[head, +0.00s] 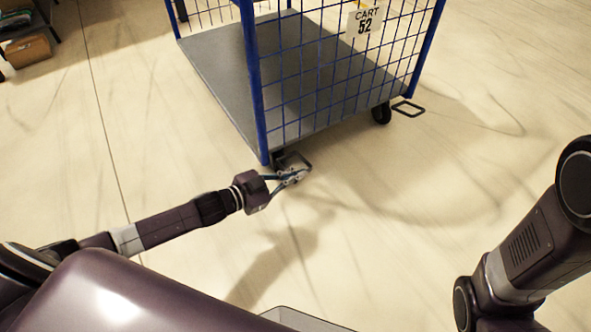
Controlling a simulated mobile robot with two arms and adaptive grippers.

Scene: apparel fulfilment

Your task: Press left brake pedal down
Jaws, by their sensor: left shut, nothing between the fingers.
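A cart with blue posts and blue wire mesh (310,85) stands ahead, with a sign reading CART 52 (364,25). The left brake pedal (296,158), a dark frame-shaped loop, sticks out at the cart's near left corner by the blue post. My left gripper (301,174) is shut and empty, with its fingertips at the pedal; I cannot tell whether they touch it. The fingers partly cover the pedal. A similar right brake pedal (408,109) sticks out at the right corner, beside a black caster (381,113). My right arm is at the right edge, but its gripper is not in view.
The cart's grey deck (215,60) looks bare. A shelf with a cardboard box (28,50) stands at the far upper left. The pale floor (400,210) in front of the cart is clear. A light-coloured tray edge (305,319) shows at the bottom.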

